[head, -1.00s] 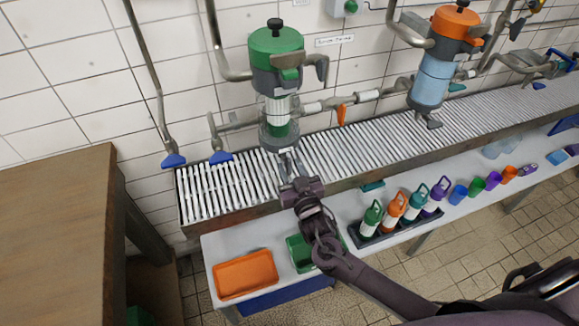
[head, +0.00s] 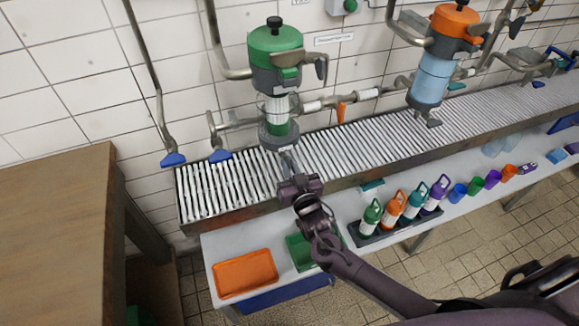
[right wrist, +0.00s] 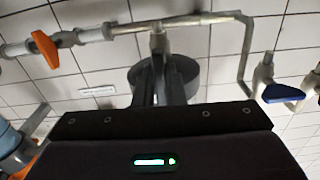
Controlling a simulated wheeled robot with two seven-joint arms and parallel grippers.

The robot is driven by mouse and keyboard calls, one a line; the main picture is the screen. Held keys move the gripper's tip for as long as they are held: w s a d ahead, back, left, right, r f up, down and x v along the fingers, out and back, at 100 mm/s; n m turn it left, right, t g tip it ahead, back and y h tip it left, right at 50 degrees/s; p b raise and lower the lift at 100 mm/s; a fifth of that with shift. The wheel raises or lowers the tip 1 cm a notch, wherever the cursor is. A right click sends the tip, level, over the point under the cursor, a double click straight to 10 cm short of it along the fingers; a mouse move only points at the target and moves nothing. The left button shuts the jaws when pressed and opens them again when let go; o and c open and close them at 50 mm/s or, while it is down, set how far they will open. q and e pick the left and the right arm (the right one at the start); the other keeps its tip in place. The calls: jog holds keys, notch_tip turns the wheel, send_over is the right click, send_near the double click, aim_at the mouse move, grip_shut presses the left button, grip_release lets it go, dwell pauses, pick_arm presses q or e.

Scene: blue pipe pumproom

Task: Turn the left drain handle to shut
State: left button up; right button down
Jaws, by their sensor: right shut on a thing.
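The left filter housing has a green lid (head: 276,40) and a clear bowl (head: 279,115) above the grated trough. Its drain handle is at the underside, hidden by my right gripper. My right gripper (head: 287,160) reaches up from the front and is shut on that handle, just below the bowl. In the right wrist view the two fingers (right wrist: 156,85) stand close together in front of the housing's dark round underside (right wrist: 182,76). The handle's exact angle cannot be told. My left gripper is not in view.
An orange-lidded filter (head: 430,75) with a grey drain handle (head: 427,119) stands to the right. An orange lever (head: 341,112) is on the pipe between them. Blue levers (head: 220,156) hang at left. Bottles (head: 396,208) and an orange tray (head: 245,273) are on the front bench.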

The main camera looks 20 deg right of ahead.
jog(key=m, duration=0.3)
jog(key=shift+m+b, duration=0.3)
jog(key=shift+b, duration=0.05)
jog(key=m, duration=0.4)
jog(key=shift+m, duration=0.3)
jog(key=m, duration=0.3)
jog(key=shift+m, duration=2.4)
jog(key=c, duration=1.5)
grip_release()
jog(key=shift+s, duration=0.1)
